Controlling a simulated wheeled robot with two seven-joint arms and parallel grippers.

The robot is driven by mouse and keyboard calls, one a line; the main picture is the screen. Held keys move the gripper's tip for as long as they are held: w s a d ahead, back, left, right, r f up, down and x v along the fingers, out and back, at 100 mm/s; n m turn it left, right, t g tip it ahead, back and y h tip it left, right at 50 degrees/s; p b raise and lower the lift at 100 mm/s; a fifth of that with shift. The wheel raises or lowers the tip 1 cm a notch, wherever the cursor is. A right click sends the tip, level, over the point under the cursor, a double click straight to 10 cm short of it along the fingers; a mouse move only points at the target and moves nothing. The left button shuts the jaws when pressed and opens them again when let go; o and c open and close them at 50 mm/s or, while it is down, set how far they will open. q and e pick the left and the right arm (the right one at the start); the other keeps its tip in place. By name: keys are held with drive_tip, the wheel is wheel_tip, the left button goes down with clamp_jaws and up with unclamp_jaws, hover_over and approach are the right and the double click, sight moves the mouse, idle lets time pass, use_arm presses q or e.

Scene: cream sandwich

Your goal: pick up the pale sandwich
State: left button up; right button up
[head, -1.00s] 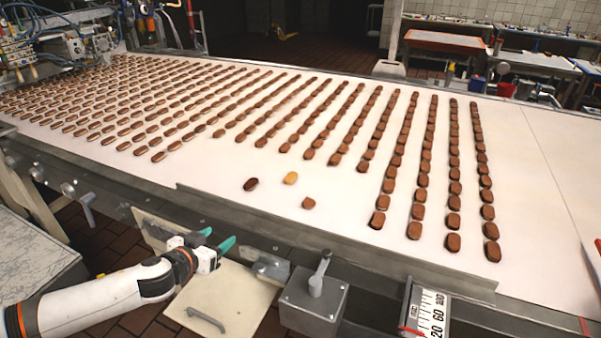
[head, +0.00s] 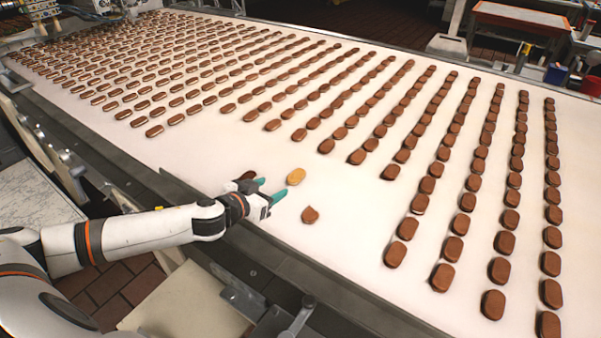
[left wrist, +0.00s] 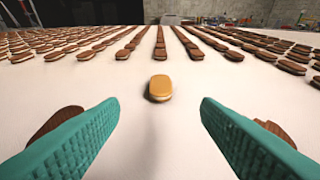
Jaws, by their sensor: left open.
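The pale sandwich (head: 296,177) is a golden-tan oval lying on the white conveyor belt, in front of the rows of brown ones. In the left wrist view the pale sandwich (left wrist: 160,88) lies ahead, centred between my two teal fingers. My left gripper (head: 271,190) is open and empty, just short of the pale sandwich and low over the belt; it also shows in the left wrist view (left wrist: 160,120). A dark brown sandwich (head: 247,176) is partly hidden behind the left gripper. My right gripper is not in view.
A chipped brown sandwich (head: 310,215) lies right of the left gripper. Many rows of brown sandwiches (head: 408,228) fill the belt beyond and to the right. The belt (head: 335,255) is bare near its front metal edge. In the left wrist view brown sandwiches (left wrist: 276,132) show beyond both fingers.

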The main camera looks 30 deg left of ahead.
sight(295, 176)
use_arm(q)
drive_tip(key=p+x, duration=0.1)
drive_tip(key=x, duration=0.3)
drive_tip(key=shift+w+d, duration=0.1)
drive_tip(key=shift+w, duration=0.2)
drive_tip(key=shift+w+f, duration=0.1)
drive_tip(key=shift+w, duration=0.35)
drive_tip(key=shift+p+x, duration=0.75)
drive_tip(key=shift+x, duration=1.6)
drive_tip(key=shift+s, duration=0.1)
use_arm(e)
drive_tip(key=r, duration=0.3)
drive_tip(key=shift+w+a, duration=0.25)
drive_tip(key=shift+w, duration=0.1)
use_arm(q)
drive_tip(key=c, duration=1)
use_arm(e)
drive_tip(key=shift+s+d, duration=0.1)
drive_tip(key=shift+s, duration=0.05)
